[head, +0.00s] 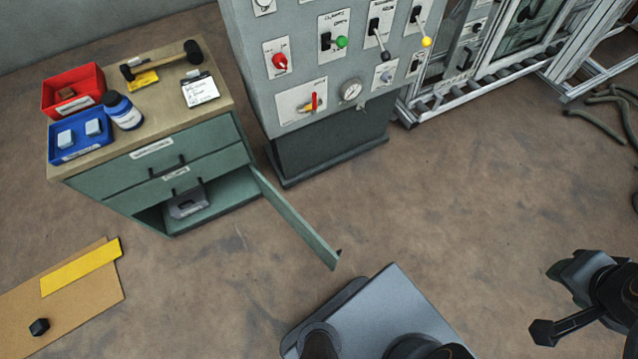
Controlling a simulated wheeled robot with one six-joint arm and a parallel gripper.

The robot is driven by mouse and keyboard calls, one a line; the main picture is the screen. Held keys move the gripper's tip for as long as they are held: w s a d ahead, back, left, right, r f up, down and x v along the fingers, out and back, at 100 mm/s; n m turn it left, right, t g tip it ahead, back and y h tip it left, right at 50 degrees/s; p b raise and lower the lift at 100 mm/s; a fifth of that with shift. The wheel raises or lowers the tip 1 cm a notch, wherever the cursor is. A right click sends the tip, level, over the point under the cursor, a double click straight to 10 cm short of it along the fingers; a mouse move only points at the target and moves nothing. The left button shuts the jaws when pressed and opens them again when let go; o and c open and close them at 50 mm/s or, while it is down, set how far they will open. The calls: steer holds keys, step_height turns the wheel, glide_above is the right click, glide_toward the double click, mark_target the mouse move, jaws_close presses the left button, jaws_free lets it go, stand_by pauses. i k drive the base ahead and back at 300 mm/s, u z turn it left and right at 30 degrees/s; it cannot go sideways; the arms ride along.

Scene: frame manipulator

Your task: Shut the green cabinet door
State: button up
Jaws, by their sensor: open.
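The green cabinet (140,198) stands at the left under a wooden top. Its door (295,222) is swung wide open and juts out toward the lower right, hinged at the cabinet's right side. A small dark handle (339,252) shows at the door's free end. The lower compartment (225,195) is exposed, with a grey object (188,202) inside. My gripper (549,302) is at the lower right, open and empty, well to the right of the door and apart from it. Part of the gripper is cut by the picture edge.
Two closed drawers (165,172) sit above the compartment. A grey control panel (330,150) stands right of the cabinet. A cardboard sheet (85,300) lies at lower left. Floor right of the door is clear.

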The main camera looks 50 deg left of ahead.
mark_target(320, 247)
steer(key=i, duration=2)
steer(key=u, duration=4.25)
steer(key=k, duration=0.45)
steer(key=u, duration=0.6)
steer(key=i, duration=0.5)
